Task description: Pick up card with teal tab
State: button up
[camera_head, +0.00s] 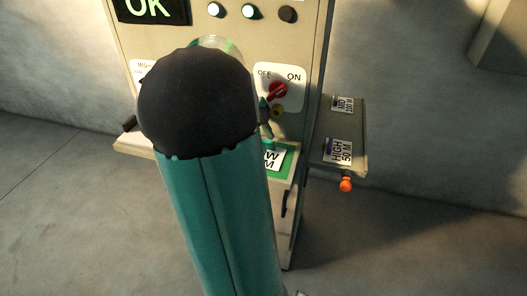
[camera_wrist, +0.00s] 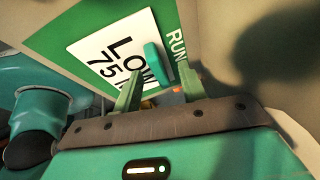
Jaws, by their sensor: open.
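The white card (camera_wrist: 108,58) reading LOW 75 lies on a green panel marked RUN (camera_wrist: 176,42) in the wrist view. Its raised teal tab (camera_wrist: 154,64) stands near its right edge. My gripper (camera_wrist: 160,76) is open, with one finger on each side of the tab's near end. I cannot tell whether either finger touches it. In the head view the card (camera_head: 272,160) shows only partly on the green panel (camera_head: 286,160), as my arm hides the rest.
A side shelf (camera_head: 352,128) at right holds a HIGH 50 M card (camera_head: 338,152) and a MID card (camera_head: 342,104). An orange knob (camera_head: 346,184) sticks out below it. A red OFF/ON switch (camera_head: 278,91) is on the cabinet above, under a lit OK display (camera_head: 151,9).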

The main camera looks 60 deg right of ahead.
grip_shut()
jog(key=shift+d, duration=0.1)
dwell(0.4)
